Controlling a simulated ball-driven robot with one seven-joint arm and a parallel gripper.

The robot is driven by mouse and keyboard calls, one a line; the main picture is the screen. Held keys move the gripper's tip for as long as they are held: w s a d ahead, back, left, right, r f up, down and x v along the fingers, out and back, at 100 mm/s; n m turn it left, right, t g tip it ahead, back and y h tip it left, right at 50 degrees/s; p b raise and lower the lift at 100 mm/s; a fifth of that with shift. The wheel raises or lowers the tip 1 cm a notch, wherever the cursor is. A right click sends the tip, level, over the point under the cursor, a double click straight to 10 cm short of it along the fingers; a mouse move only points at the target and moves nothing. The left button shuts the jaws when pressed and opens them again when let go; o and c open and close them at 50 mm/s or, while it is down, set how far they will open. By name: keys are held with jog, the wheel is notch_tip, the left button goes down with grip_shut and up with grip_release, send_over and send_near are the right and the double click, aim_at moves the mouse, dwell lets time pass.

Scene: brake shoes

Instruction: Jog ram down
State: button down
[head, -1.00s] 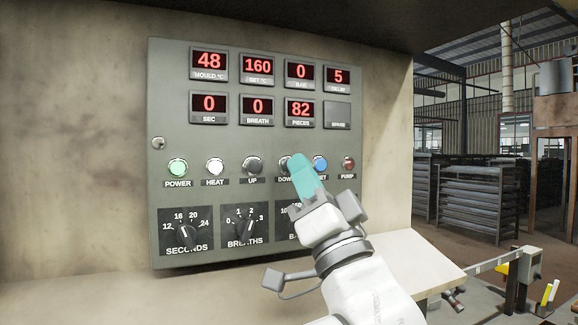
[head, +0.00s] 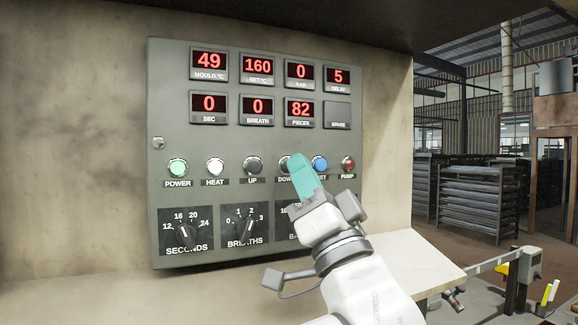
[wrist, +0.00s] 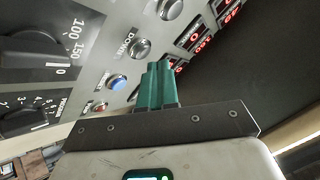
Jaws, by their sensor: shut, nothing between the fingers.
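The DOWN button (head: 285,164) is a dark round button in the middle row of the grey control panel, partly covered by my fingertips in the head view. In the wrist view the whole DOWN button (wrist: 139,48) shows with its label, just beyond and left of the fingertips. My gripper (head: 298,161) has teal fingers shut together and empty, pointing at the panel beside the DOWN button. The fingers also show in the wrist view (wrist: 158,68). I cannot tell whether they touch the panel; the button face looks uncovered from the wrist.
The UP button (head: 252,166) is left of DOWN, and a blue button (head: 320,165) and the red PUMP button (head: 348,164) are right. The green POWER button (head: 178,168) is far left. Knobs sit below, including BREATHS (head: 243,228). The mould display (head: 209,61) reads 49.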

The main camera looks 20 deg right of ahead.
jog(key=shift+w, duration=0.35)
jog(key=shift+w, duration=0.5)
dwell(2.0)
dwell(1.4)
jog(key=shift+s, duration=0.9)
jog(key=s, duration=0.5)
jog(key=shift+p, duration=0.35)
